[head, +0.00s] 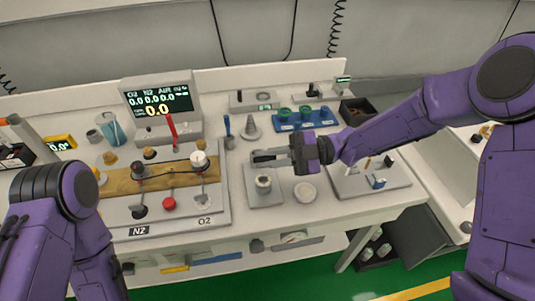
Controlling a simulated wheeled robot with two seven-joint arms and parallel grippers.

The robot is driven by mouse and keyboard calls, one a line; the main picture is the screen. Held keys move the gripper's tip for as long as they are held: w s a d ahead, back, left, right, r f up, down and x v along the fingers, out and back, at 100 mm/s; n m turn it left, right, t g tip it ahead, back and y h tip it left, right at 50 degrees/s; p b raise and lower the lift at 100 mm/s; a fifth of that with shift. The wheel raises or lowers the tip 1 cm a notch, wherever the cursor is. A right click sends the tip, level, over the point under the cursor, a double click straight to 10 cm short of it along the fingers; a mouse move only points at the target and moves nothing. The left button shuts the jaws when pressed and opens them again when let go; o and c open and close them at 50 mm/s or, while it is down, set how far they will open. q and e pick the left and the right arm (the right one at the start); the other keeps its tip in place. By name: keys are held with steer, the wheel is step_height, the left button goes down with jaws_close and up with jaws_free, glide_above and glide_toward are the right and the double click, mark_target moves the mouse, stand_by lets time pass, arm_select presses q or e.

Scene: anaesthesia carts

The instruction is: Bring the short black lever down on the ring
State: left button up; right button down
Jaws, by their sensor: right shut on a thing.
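A light grey base plate (262,200) lies on the white bench near the middle. A small round ring-like part (263,182) stands upright on it. My right gripper (270,156) reaches in from the right over the plate's back part. It is shut on the short black lever (263,157), which shows as a dark strip between the pale fingers. The lever is behind and above the ring in the picture, apart from it. The fingers hide part of the lever and its pivot. My left arm is at the lower left; its gripper is out of view.
A gas panel (222,215) with knobs and a red lever stands left of the plate. A white round dish (306,192) is close on its right. A blue rack (305,119) is behind; a grey tray (375,183) lies farther right. Bare bench shows in front.

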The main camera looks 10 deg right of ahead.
steer(key=shift+s+f+n+b, duration=0.3)
steer(key=shift+f+n+b, duration=0.1)
steer(key=c, duration=1.1)
jaws_free()
steer(key=d+b, duration=0.2)
steer(key=d, duration=0.8)
steer(key=shift+d+b, duration=0.3)
steer(key=shift+b, duration=0.1)
steer(key=shift+c, duration=0.4)
